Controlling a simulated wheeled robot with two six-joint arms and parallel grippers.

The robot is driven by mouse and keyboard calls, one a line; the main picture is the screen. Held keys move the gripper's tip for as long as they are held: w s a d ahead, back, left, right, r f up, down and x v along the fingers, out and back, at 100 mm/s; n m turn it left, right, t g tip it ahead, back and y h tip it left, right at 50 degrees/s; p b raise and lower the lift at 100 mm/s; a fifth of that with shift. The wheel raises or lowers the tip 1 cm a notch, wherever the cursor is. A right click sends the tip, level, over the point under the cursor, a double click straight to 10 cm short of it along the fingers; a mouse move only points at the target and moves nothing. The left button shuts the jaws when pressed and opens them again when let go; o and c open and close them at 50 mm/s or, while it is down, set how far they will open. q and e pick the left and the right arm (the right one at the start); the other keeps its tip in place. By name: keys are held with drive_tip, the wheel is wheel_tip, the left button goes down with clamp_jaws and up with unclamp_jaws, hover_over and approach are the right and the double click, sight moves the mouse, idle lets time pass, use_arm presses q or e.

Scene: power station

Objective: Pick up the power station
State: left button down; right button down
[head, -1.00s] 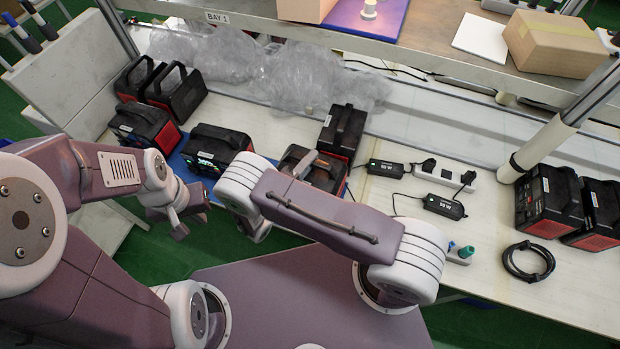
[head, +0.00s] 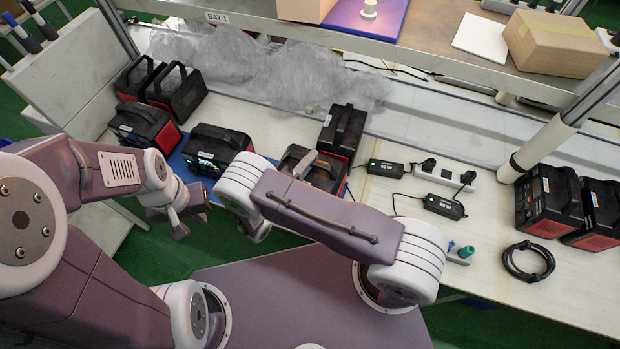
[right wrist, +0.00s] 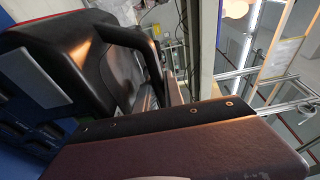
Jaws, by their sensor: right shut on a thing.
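Several black-and-red power stations with carry handles stand on the bench in the head view. My right gripper (head: 304,164) is shut on the handle of one power station (head: 322,178), partly hidden behind my right arm. In the right wrist view this black power station (right wrist: 115,75) and its handle fill the left side, close to a finger. I cannot tell whether it is clear of the bench. My left gripper (head: 180,215) hangs in front of the bench edge, apart from the stations; its finger gap is unclear.
Neighbouring stations stand at left (head: 143,125), on the blue mat (head: 207,172) at centre-left (head: 215,148), and close behind (head: 342,130). Clear plastic wrap (head: 270,75) lies behind. Chargers (head: 440,205), a power strip (head: 445,175), a cable coil (head: 527,262) and more stations (head: 548,198) are right. A shelf (head: 400,50) overhangs the back.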

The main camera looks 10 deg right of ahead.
drive_tip(key=shift+f, duration=0.1)
idle(0.4)
drive_tip(key=shift+r, duration=0.3)
drive_tip(key=shift+w+r, duration=0.15)
drive_tip(key=shift+r, duration=0.45)
wheel_tip(320, 180, up, 2)
drive_tip(key=shift+r, duration=0.2)
drive_tip(key=shift+s+d+r, duration=0.15)
drive_tip(key=shift+s+r, duration=0.05)
drive_tip(key=shift+r, duration=0.1)
drive_tip(key=s+d+r, duration=0.6)
drive_tip(key=d, duration=0.3)
drive_tip(key=shift+s+d+r, duration=0.15)
drive_tip(key=shift+s+r, duration=0.1)
drive_tip(key=shift+r, duration=0.1)
